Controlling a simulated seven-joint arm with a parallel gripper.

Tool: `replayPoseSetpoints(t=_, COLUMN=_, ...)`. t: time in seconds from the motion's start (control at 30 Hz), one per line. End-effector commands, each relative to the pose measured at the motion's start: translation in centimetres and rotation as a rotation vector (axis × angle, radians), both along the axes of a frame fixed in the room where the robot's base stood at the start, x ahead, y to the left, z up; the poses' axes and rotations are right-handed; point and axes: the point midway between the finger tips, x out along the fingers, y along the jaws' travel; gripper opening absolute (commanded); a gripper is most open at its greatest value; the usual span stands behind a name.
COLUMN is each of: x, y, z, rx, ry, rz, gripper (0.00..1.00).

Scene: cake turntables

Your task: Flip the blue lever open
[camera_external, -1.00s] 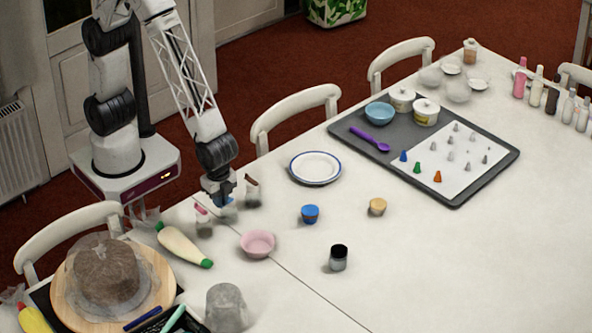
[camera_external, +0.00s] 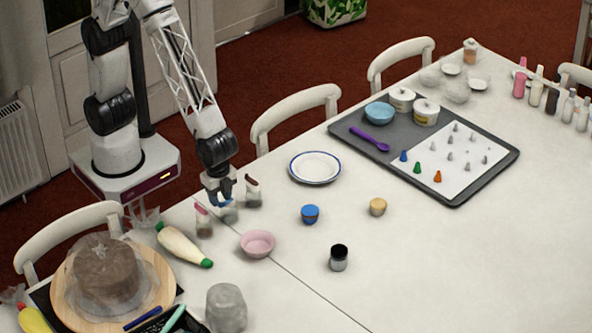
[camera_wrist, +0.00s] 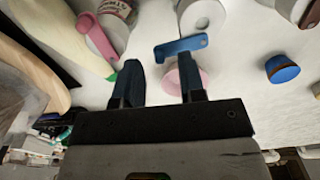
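The blue lever (camera_wrist: 181,46) is a flat bar with a small hole near one end, beside the mouth of a pale jar (camera_wrist: 200,16) in the wrist view. In the external view that jar (camera_external: 229,213) stands between a jar with a pink lever (camera_external: 203,222) and one with a brown lever (camera_external: 252,192). My gripper (camera_wrist: 159,63) is open and empty, its dark blue fingers apart. The right fingertip is close to the blue lever in the wrist view; I cannot tell whether they touch. In the external view my gripper (camera_external: 217,197) is right at the jar and partly hides it.
A pink bowl (camera_external: 257,243) and a piping bag (camera_external: 184,245) lie near the jars. A blue cup (camera_external: 310,214), a yellow cup (camera_external: 377,207) and a black-topped jar (camera_external: 339,258) stand to the right. A white plate (camera_external: 315,167) lies behind. The table between them is clear.

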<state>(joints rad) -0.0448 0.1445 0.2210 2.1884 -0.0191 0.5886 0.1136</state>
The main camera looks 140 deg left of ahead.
Motion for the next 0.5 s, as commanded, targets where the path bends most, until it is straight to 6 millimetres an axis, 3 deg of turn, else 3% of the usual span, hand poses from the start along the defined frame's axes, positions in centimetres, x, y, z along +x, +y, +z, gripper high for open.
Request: replayPoseSetpoints(t=0.5, x=0.0, y=0.1, z=5.7, rx=0.0, ry=-0.002, rz=0.0, gripper=0.37)
